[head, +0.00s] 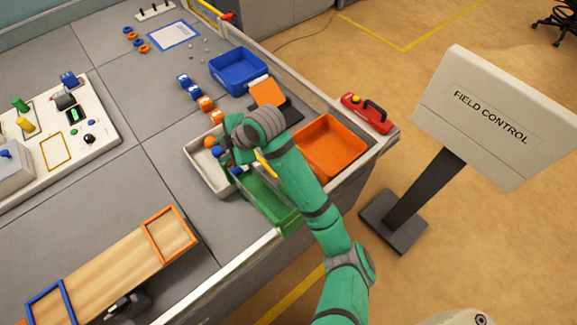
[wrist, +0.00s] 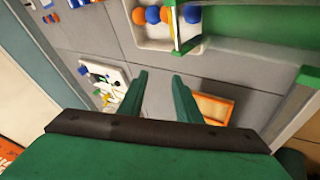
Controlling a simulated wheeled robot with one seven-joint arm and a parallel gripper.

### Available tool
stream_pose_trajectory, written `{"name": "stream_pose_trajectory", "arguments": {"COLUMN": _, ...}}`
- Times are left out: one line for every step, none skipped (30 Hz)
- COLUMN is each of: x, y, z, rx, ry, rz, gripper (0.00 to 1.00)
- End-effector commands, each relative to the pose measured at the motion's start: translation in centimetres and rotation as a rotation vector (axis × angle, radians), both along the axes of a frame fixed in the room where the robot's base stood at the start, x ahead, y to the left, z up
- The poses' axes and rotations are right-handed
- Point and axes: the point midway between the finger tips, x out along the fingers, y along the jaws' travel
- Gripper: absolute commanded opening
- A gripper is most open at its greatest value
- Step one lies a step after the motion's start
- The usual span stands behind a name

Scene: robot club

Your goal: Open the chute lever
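The green chute (head: 272,203) stands at the table's near edge in the head view, partly behind my arm. A yellow bar (head: 266,163), which looks like its lever, sticks out beside my forearm. My gripper is over the white tray end of the chute, mostly hidden by my wrist in the head view. In the wrist view my gripper (wrist: 159,76) shows two green fingers apart with nothing between them. Beyond them is the white tray (wrist: 150,42) with orange and blue balls, and the green chute frame (wrist: 235,50) to the right. I cannot tell whether a finger touches the lever.
An orange bin (head: 330,150) and a blue bin (head: 238,70) stand near the chute. Blue and orange small pieces (head: 205,103) lie behind the tray. A wooden board with orange and blue frames (head: 120,265) is at the near left. A control panel (head: 85,115) sits farther left.

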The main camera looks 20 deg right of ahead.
Motion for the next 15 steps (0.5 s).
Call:
{"name": "stream_pose_trajectory", "arguments": {"x": -0.4, "y": -2.5, "z": 0.0, "rx": -0.074, "ry": 0.026, "rz": 0.027, "gripper": 0.31}}
{"name": "stream_pose_trajectory", "arguments": {"x": -0.7, "y": -3.8, "z": -0.1, "rx": -0.115, "ry": 0.046, "rz": 0.047, "gripper": 0.31}}
{"name": "stream_pose_trajectory", "arguments": {"x": -1.3, "y": -5.5, "z": -0.2, "rx": -0.169, "ry": 0.076, "rz": 0.072, "gripper": 0.31}}
{"name": "stream_pose_trajectory", "arguments": {"x": -1.8, "y": -6.9, "z": -0.3, "rx": -0.208, "ry": 0.099, "rz": 0.090, "gripper": 0.31}}
{"name": "stream_pose_trajectory", "arguments": {"x": -2.2, "y": -8.1, "z": -0.3, "rx": -0.244, "ry": 0.121, "rz": 0.108, "gripper": 0.31}}
{"name": "stream_pose_trajectory", "arguments": {"x": -2.9, "y": -9.8, "z": -0.3, "rx": -0.289, "ry": 0.152, "rz": 0.129, "gripper": 0.31}}
{"name": "stream_pose_trajectory", "arguments": {"x": -3.4, "y": -11.0, "z": -0.3, "rx": -0.321, "ry": 0.175, "rz": 0.145, "gripper": 0.31}}
{"name": "stream_pose_trajectory", "arguments": {"x": -4.0, "y": -12.2, "z": -0.3, "rx": -0.349, "ry": 0.198, "rz": 0.157, "gripper": 0.31}}
{"name": "stream_pose_trajectory", "arguments": {"x": -4.6, "y": -13.5, "z": -0.2, "rx": -0.384, "ry": 0.226, "rz": 0.174, "gripper": 0.31}}
{"name": "stream_pose_trajectory", "arguments": {"x": -5.0, "y": -14.5, "z": -0.1, "rx": -0.406, "ry": 0.246, "rz": 0.183, "gripper": 0.31}}
{"name": "stream_pose_trajectory", "arguments": {"x": -5.5, "y": -15.3, "z": 0.0, "rx": -0.424, "ry": 0.264, "rz": 0.194, "gripper": 0.31}}
{"name": "stream_pose_trajectory", "arguments": {"x": -6.0, "y": -16.3, "z": 0.1, "rx": -0.447, "ry": 0.284, "rz": 0.204, "gripper": 0.31}}
{"name": "stream_pose_trajectory", "arguments": {"x": -6.3, "y": -16.9, "z": 0.1, "rx": -0.460, "ry": 0.299, "rz": 0.211, "gripper": 0.31}}
{"name": "stream_pose_trajectory", "arguments": {"x": -6.6, "y": -17.4, "z": 0.2, "rx": -0.472, "ry": 0.310, "rz": 0.217, "gripper": 0.31}}
{"name": "stream_pose_trajectory", "arguments": {"x": -6.9, "y": -18.0, "z": 0.3, "rx": -0.483, "ry": 0.323, "rz": 0.223, "gripper": 0.31}}
